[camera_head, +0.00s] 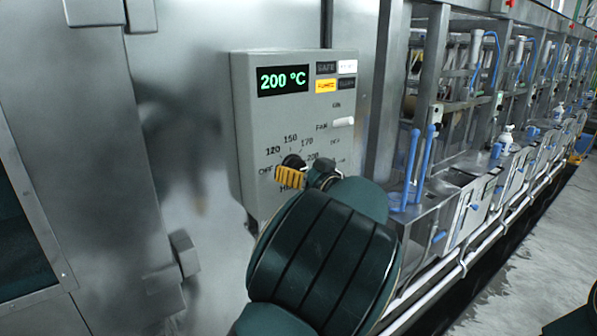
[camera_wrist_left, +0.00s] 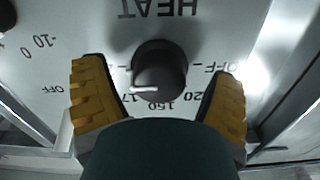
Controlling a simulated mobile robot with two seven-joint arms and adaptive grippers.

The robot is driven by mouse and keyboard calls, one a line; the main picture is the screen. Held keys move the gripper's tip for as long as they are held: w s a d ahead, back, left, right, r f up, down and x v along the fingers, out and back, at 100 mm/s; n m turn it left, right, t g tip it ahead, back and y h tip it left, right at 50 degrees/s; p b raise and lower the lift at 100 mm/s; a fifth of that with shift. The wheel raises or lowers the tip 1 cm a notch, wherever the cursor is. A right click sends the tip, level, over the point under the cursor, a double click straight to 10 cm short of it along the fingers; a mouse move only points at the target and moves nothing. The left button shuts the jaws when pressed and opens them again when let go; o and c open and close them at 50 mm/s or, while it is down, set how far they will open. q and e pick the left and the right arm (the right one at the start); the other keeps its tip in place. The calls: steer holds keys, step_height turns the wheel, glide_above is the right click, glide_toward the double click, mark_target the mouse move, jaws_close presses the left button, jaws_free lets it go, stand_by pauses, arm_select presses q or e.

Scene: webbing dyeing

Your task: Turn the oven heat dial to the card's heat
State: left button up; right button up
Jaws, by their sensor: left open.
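The grey oven control box (camera_head: 290,120) hangs on the steel wall. Its green display (camera_head: 283,80) reads 200 °C. The black heat dial (camera_head: 293,160) is partly hidden by my left gripper (camera_head: 291,172) in the head view. In the left wrist view, which is upside down, the heat dial (camera_wrist_left: 159,66) sits between the yellow fingers of my left gripper (camera_wrist_left: 158,75). The fingers are spread wide, with visible gaps on both sides of the dial. Its white pointer mark points left, near the 170 label; the finger hides part of the scale. I see no card.
A white FAN switch (camera_head: 343,122) and lit indicator panels (camera_head: 326,86) are on the box. Another black knob (camera_wrist_left: 5,16) shows at the wrist view's left edge. To the right stands a row of steel machines with blue handles (camera_head: 413,165). Open floor lies at the right.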

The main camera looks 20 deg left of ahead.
arm_select(q)
steer(key=c, duration=1.2)
